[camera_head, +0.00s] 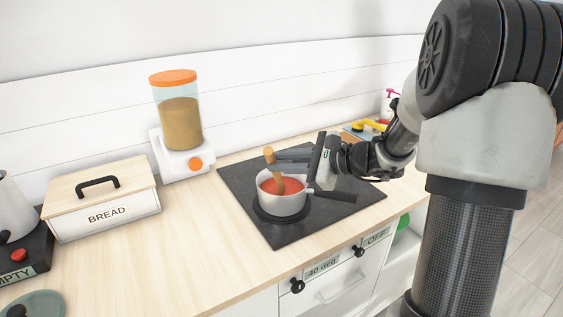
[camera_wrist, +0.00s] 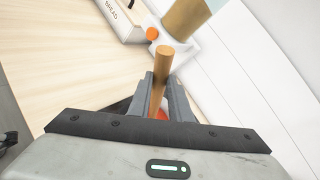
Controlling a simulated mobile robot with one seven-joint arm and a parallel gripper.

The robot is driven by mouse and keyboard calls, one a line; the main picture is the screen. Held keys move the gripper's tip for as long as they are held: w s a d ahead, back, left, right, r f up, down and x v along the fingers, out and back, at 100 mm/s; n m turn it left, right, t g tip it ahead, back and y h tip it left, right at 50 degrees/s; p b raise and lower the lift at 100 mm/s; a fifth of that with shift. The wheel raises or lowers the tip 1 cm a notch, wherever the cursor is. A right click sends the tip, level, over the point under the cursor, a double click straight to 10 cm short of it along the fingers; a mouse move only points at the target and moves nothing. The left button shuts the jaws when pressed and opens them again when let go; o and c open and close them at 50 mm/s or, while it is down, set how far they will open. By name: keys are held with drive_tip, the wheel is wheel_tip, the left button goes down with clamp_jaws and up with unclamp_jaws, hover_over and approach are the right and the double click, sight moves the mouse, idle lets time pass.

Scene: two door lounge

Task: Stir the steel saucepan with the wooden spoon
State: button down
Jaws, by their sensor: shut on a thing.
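The steel saucepan (camera_head: 281,203) stands on the black cooktop (camera_head: 340,205) and holds a red liquid (camera_head: 290,186). Its dark handle points to the right, partly beside my gripper. The wooden spoon (camera_head: 269,156) stands upright with its lower end in the red liquid. My gripper (camera_head: 281,157) is shut on the spoon's handle from the right, above the pan. In the wrist view the spoon (camera_wrist: 160,75) sits between the two fingers (camera_wrist: 161,95), its top sticking out past them. The pan is almost wholly hidden there; only a little red shows.
A bread box (camera_head: 103,214) and a dispenser with an orange lid (camera_head: 180,120) stand to the left of the cooktop. Knobs (camera_head: 297,286) are on the cabinet front below. A yellow item (camera_head: 375,125) lies behind my arm. Bare counter (camera_head: 190,250) is left of the cooktop.

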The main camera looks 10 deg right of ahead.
drive_tip(key=shift+w+a+b, duration=0.2)
drive_tip(key=shift+w, duration=0.4)
drive_tip(key=shift+w+a+b, duration=0.2)
drive_tip(key=shift+w, duration=0.35)
drive_tip(key=shift+s+a+b, duration=0.45)
drive_tip(key=shift+s+a, duration=0.35)
drive_tip(key=shift+s, duration=0.15)
drive_tip(key=shift+s+d, duration=1.35)
drive_tip(key=shift+d, duration=0.25)
drive_tip(key=shift+w+a, duration=0.3)
drive_tip(key=shift+w, duration=0.45)
drive_tip(key=shift+w+a, duration=0.25)
drive_tip(key=shift+w, duration=0.55)
drive_tip(key=shift+w+a, duration=0.3)
drive_tip(key=shift+w, duration=0.45)
drive_tip(key=shift+s+a+b, duration=0.6)
drive_tip(key=shift+s+a, duration=0.1)
drive_tip(key=shift+s, duration=0.2)
drive_tip(key=shift+s+d, duration=1.4)
drive_tip(key=shift+d, duration=0.2)
drive_tip(key=shift+w+a, duration=0.3)
drive_tip(key=shift+w, duration=0.45)
drive_tip(key=shift+w+a, duration=0.35)
drive_tip(key=shift+w, duration=0.35)
drive_tip(key=shift+w+a, duration=0.3)
drive_tip(key=shift+w, duration=0.45)
